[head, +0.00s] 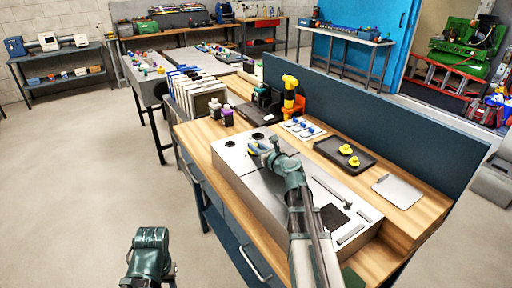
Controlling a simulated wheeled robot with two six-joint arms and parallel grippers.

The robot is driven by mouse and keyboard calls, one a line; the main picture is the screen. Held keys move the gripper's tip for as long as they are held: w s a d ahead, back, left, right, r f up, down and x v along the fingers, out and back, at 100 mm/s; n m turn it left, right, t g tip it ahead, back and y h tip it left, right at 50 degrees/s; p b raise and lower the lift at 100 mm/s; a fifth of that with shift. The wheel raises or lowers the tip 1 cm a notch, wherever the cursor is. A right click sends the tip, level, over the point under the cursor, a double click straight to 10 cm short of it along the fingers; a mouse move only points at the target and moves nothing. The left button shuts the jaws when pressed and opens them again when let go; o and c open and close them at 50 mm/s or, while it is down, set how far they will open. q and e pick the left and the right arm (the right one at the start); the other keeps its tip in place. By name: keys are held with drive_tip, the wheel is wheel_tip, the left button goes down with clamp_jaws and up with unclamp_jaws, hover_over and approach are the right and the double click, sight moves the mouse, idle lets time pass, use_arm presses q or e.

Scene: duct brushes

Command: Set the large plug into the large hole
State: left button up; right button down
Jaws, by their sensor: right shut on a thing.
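My right gripper (259,151) is over the far left part of a long grey metal duct box (285,192) on the wooden bench. Round dark holes (258,136) (230,143) show in the box top close to the gripper. I cannot tell which is the large hole, or whether the held thing touches the box. Part of my left arm shows at the bottom; its gripper does not show.
A dark tray (329,149) with yellow pieces (346,149) stands behind the box, beside a white mat (292,124) with blue pieces. A grey plate (398,190) lies at right. Purple-toned bottles (227,117) and a yellow-orange tool (290,95) stand at the back. A blue panel (400,130) edges the bench.

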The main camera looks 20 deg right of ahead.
drive_tip(key=shift+r, duration=0.2)
drive_tip(key=shift+r+p, duration=0.6)
drive_tip(key=shift+p, duration=0.2)
drive_tip(key=shift+f+b, duration=0.55)
drive_tip(key=shift+b, duration=0.05)
idle(1.1)
drive_tip(key=shift+r+p, duration=0.6)
drive_tip(key=shift+p, duration=0.05)
drive_tip(key=shift+f+b, duration=0.85)
drive_tip(key=shift+b, duration=0.05)
idle(0.5)
drive_tip(key=c, duration=1)
unclamp_jaws()
drive_tip(key=shift+s+d+r+p, duration=0.2)
drive_tip(key=shift+s+r+p, duration=0.1)
drive_tip(key=shift+s, duration=1.5)
drive_tip(key=shift+s+d+r+p, duration=0.15)
drive_tip(key=shift+s+r+p, duration=0.2)
drive_tip(key=shift+s, duration=1.4)
drive_tip(key=shift+s+d+r+p, duration=0.2)
drive_tip(key=shift+s+r+p, duration=0.1)
drive_tip(key=shift+s, duration=1.5)
